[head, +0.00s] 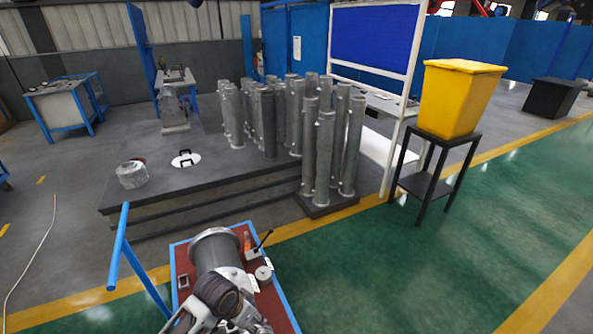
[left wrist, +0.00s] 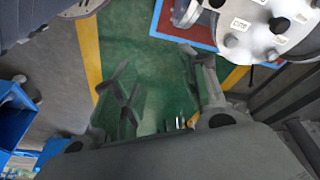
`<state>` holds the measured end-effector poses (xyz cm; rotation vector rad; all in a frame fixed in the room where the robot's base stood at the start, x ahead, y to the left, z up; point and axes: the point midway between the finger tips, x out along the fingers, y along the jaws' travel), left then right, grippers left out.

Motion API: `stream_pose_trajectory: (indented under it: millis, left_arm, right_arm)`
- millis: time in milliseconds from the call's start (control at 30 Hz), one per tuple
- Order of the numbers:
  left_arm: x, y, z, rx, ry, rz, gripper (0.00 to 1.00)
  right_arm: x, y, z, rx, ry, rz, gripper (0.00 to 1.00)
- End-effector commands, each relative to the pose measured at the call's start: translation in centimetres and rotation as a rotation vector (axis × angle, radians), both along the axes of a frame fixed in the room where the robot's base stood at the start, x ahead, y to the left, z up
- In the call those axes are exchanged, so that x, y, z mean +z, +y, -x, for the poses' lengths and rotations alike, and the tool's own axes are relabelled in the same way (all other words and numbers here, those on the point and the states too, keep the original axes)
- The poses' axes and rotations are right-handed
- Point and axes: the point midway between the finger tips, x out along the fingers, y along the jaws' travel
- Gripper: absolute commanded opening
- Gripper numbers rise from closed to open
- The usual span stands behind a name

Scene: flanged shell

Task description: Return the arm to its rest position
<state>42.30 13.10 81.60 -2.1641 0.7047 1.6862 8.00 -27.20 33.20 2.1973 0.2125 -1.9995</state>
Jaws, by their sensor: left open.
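A grey flanged shell (head: 215,248) lies on the red-topped cart (head: 284,308) with a blue frame, at the bottom of the head view. Part of my arm covers its near end, and I cannot make out fingertips there. In the left wrist view my left gripper (left wrist: 163,80) is open, with nothing visible between its fingers and the green floor behind them. The cart's red top (left wrist: 200,27) with blue edge shows at the top of that view, apart from the fingers. My right gripper does not show.
A dark low platform (head: 230,186) stands beyond the cart with several upright grey tubes (head: 268,122) and a grey round part (head: 132,174). A yellow bin (head: 458,98) stands on a black stand at right. The green floor (head: 420,270) right of the cart is clear.

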Motion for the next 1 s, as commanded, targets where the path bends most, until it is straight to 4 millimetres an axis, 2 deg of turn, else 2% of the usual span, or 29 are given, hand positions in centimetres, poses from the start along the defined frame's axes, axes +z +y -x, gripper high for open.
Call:
stream_pose_trajectory:
  millis: [333,700,1000]
  left_arm:
    - [1.7,1.3,3.2,0.128,-0.041,0.021,0.43]
    - [3.3,5.2,6.6,0.29,-0.067,-0.01,0.43]
    - [3.9,7.4,8.3,0.366,-0.074,-0.04,0.43]
  right_arm:
    - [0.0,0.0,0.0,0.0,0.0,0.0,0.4]
    - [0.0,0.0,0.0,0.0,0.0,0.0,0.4]
    - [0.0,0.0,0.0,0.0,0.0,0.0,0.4]
